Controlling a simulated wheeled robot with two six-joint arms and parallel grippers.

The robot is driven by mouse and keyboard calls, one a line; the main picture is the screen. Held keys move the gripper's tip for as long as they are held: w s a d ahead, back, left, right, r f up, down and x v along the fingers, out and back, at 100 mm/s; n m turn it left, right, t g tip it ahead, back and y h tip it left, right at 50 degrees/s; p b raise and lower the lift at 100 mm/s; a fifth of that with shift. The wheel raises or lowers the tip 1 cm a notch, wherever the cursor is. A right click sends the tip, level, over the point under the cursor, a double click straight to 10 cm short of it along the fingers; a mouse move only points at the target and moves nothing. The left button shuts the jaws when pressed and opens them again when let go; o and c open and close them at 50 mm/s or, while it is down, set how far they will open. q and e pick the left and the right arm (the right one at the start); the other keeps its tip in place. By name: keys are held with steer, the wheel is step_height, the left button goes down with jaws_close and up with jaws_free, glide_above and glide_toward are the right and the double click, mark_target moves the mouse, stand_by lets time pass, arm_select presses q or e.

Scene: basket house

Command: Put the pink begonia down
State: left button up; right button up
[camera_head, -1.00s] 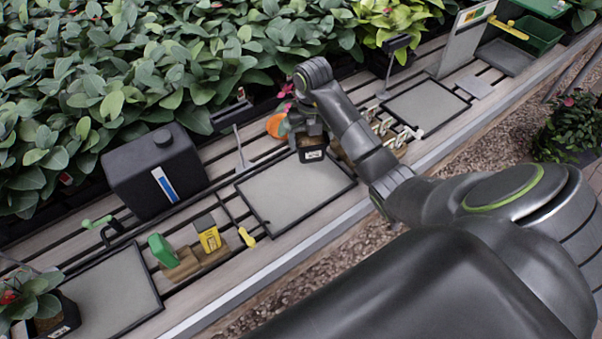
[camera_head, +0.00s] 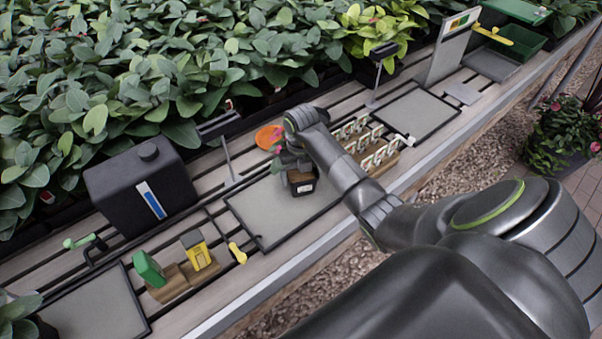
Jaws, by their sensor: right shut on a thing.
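The begonia's black pot (camera_head: 302,182) with a small white label is over the far right part of the middle grey mat (camera_head: 262,213). It looks upright, but I cannot tell whether its base touches the mat. Some of the plant's leaves (camera_head: 277,157) show left of my wrist; its pink flower is hidden. My right gripper (camera_head: 293,162) is shut on the begonia, and its fingers are mostly hidden behind my own arm and the leaves. My left gripper is not in view.
A black canister (camera_head: 142,190) stands to the left. A wooden block with green and yellow items (camera_head: 190,268) is in front of it. Behind the pot is an orange round thing (camera_head: 268,136). A rack of white tags (camera_head: 375,150) stands close right. Another grey mat (camera_head: 416,113) lies clear farther right.

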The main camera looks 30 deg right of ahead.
steer(key=shift+f, duration=0.2)
steer(key=o, duration=1.1)
steer(key=shift+r, duration=0.15)
steer(key=shift+r, duration=0.2)
step_height(320, 180, up, 5)
steer(key=shift+f+b, duration=0.1)
steer(key=shift+b, duration=0.35)
step_height(320, 180, up, 5)
steer(key=p, duration=0.4)
steer(key=shift+f, duration=0.1)
steer(key=shift+r+p, duration=1.05)
steer(key=shift+r, duration=0.05)
